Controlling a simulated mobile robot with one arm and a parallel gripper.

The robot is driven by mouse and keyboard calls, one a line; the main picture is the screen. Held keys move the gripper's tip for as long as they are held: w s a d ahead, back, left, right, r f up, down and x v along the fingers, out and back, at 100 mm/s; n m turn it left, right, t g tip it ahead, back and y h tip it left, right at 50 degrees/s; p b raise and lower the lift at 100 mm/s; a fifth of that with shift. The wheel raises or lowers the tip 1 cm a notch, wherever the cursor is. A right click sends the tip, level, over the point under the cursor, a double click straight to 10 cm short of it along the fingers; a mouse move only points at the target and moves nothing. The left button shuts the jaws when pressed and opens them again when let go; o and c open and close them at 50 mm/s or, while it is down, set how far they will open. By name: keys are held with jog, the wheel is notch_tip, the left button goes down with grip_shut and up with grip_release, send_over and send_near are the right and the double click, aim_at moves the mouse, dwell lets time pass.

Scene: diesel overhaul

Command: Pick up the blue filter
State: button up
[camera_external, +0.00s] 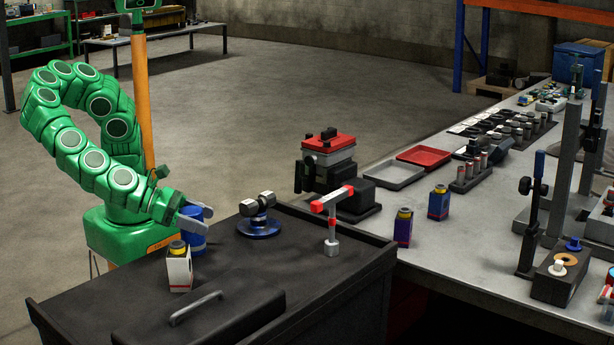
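A blue cylinder that looks like the blue filter (192,240) stands upright on the black bench top (225,265), near its left edge. My gripper (207,218) is at the top of this cylinder, with its two grey fingers spread apart. One finger overlaps the cylinder's upper part in the picture; I cannot tell whether they touch. A white box with a yellow-topped item (180,270) stands just in front of the cylinder.
A blue-based fitting (259,222) and a red-handled tool (332,225) stand right of my gripper. A raised lid with a grey handle (196,307) lies in front.

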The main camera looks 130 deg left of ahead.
jog(key=c, duration=0.9)
jog(key=shift+r, duration=0.15)
jog(key=shift+r, duration=0.65)
jog(key=s+a+r, duration=0.1)
jog(key=s+r, duration=0.2)
jog(key=s, duration=0.1)
jog(key=s+a+r, duration=0.1)
jog(key=s+r, duration=0.3)
jog(key=s, duration=0.1)
jog(key=s+a+r, duration=0.1)
jog(key=s+r, duration=0.3)
jog(key=shift+s+r, duration=0.15)
jog(key=shift+r, duration=0.1)
